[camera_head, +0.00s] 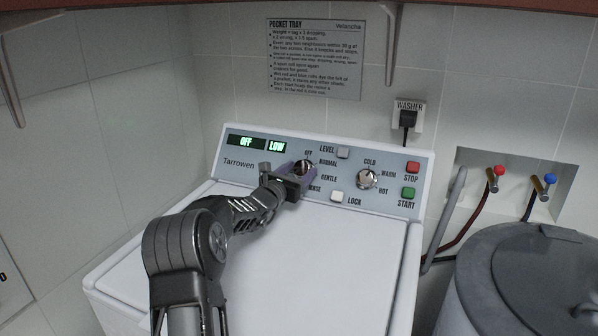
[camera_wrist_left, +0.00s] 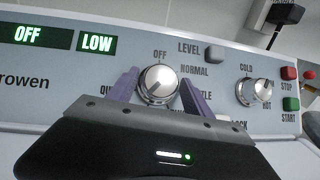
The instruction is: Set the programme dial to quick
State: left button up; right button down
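The programme dial (camera_head: 303,168) is a silver knob on the washer's sloping panel, ringed by the words OFF, NORMAL, GENTLE and RINSE. In the left wrist view the dial (camera_wrist_left: 158,84) sits between the two purple fingers, and its mark looks turned up towards OFF. The letters "QU" show at its left, partly covered by a finger. My left gripper (camera_head: 296,178) is at the dial, its fingers (camera_wrist_left: 158,90) on either side with what look like narrow gaps. Contact is hard to tell. The display (camera_wrist_left: 37,35) reads OFF. My right gripper is not in view.
A temperature dial (camera_head: 367,179) is right of the programme dial. Level (camera_head: 343,152) and lock (camera_head: 337,196) buttons, a red stop button (camera_head: 412,168) and a green start button (camera_head: 407,193) are on the same panel. A grey drum (camera_head: 530,270) stands at the right.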

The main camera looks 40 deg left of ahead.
pick_arm(q)
jog(key=c, duration=1)
jog(key=shift+c, duration=0.2)
jog(key=shift+m+h, duration=0.5)
jog(key=shift+a+r+m+h+p, duration=0.15)
jog(key=shift+m+h+p, duration=0.2)
jog(key=shift+m+h, duration=0.65)
jog(key=shift+m+g+h+p, duration=0.4)
jog(key=shift+m+h+p, duration=0.65)
jog(key=shift+m, duration=1.45)
jog(key=shift+h, duration=0.25)
jog(key=o, duration=1.4)
jog(key=shift+c, duration=0.2)
